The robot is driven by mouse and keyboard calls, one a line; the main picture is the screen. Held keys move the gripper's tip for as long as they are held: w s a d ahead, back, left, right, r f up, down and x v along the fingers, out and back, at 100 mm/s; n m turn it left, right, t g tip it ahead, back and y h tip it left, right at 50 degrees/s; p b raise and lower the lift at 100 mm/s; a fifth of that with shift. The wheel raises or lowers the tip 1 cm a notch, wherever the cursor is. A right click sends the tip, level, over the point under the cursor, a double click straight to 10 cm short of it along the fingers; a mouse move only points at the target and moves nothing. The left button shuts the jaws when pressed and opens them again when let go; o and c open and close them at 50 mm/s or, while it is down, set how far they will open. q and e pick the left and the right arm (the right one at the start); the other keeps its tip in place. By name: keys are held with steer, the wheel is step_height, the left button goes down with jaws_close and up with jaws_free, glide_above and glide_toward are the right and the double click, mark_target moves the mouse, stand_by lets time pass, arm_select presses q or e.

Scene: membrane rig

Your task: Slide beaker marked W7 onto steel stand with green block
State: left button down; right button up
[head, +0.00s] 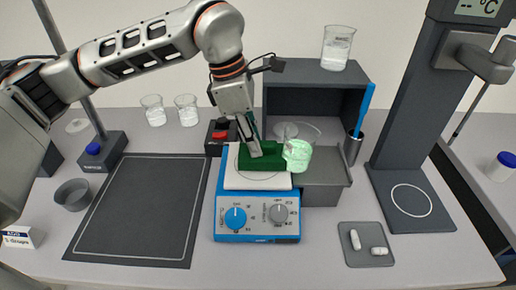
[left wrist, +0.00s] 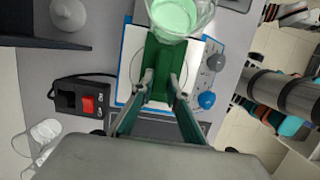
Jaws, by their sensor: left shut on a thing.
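A glass beaker with pale green liquid (head: 297,156) stands upright at the right edge of the white plate of a blue hotplate (head: 257,236); no W7 mark is readable. It also shows at the top of the left wrist view (left wrist: 178,16). The steel stand (head: 330,172) is directly right of the hotplate, its top at about plate height. My left gripper (head: 256,149) is shut on the green block (head: 262,162), low over the plate. The block (left wrist: 157,72) reaches to the beaker and seems to touch it. My right gripper is not in view.
A dark shelf box (head: 318,112) with a beaker on top (head: 338,48) stands behind. A red-switch box (head: 219,135) sits behind-left. The dark mat (head: 138,210) at left is clear.

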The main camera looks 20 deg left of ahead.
mark_target(269, 143)
arm_select(q)
steer(key=shift+w+d, duration=0.2)
steer(key=shift+d, duration=0.5)
steer(key=shift+w+d, duration=0.2)
steer(key=shift+d, duration=0.5)
steer(key=shift+d, duration=0.15)
steer(key=shift+w+d, duration=0.2)
steer(key=shift+d, duration=0.6)
steer(key=shift+w+d, duration=0.2)
steer(key=shift+d, duration=0.55)
steer(key=shift+s+a, duration=0.25)
steer(key=shift+a, duration=0.65)
steer(key=shift+s+a, duration=0.2)
steer(key=shift+a, duration=0.7)
steer(key=shift+r, duration=0.1)
steer(key=shift+r+p, duration=1.75)
steer(key=shift+r, duration=1.25)
step_height(269, 143, up, 2)
steer(key=shift+r+p, duration=0.1)
steer(key=shift+p, duration=0.35)
steer(key=shift+r, duration=1.35)
